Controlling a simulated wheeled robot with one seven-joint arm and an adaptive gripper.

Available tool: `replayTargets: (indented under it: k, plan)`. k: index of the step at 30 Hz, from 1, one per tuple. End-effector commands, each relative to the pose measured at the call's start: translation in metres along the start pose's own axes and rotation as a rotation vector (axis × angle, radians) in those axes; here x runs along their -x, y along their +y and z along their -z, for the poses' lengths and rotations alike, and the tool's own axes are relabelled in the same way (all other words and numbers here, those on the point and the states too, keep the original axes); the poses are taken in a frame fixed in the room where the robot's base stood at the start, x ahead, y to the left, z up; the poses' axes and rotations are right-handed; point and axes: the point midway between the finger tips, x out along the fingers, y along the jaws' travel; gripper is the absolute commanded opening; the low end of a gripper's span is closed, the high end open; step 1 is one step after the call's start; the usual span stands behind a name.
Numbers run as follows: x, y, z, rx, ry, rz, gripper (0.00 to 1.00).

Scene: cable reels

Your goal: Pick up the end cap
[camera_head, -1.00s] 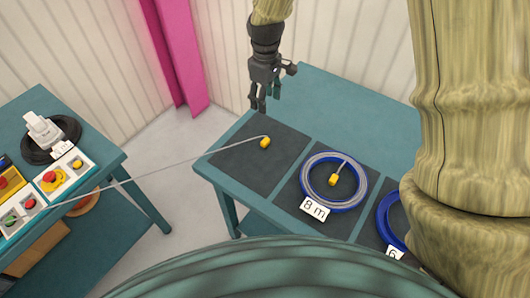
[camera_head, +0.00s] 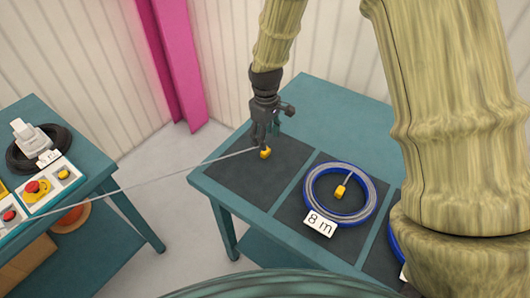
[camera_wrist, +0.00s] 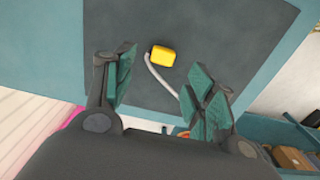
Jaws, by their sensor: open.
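A yellow end cap (camera_head: 265,153) sits at the end of a thin grey cable (camera_head: 150,182) on the left dark mat (camera_head: 238,172) of the teal table. In the wrist view the cap (camera_wrist: 162,55) lies ahead of the fingers, with the cable (camera_wrist: 158,78) curving back from it between them. My gripper (camera_head: 264,143) points down right over the cap, and its fingertips overlap the cap's upper part in the head view. In the wrist view my gripper (camera_wrist: 160,82) is open with nothing between its pads but the cable's line below. Contact with the cap cannot be told.
A blue cable reel (camera_head: 368,205) with an "8 m" label (camera_head: 320,223) and its own yellow cap (camera_head: 341,192) lies on the mat to the right. The cable runs across the gap to the left table (camera_head: 85,150) with control boxes (camera_head: 48,190).

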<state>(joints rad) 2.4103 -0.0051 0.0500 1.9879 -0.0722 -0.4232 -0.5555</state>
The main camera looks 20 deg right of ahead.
Motion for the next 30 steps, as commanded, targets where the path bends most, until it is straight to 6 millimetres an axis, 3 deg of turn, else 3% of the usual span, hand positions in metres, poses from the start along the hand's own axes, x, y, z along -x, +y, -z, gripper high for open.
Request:
replayTargets:
  k: [11,22,30]
  plan:
    - [-0.019,-0.001,-0.001,0.001,-0.003,0.001,0.55]
    - [-0.056,-0.003,-0.003,0.001,-0.003,0.002,0.55]
    - [-0.063,-0.003,-0.002,0.0,0.0,0.0,0.55]
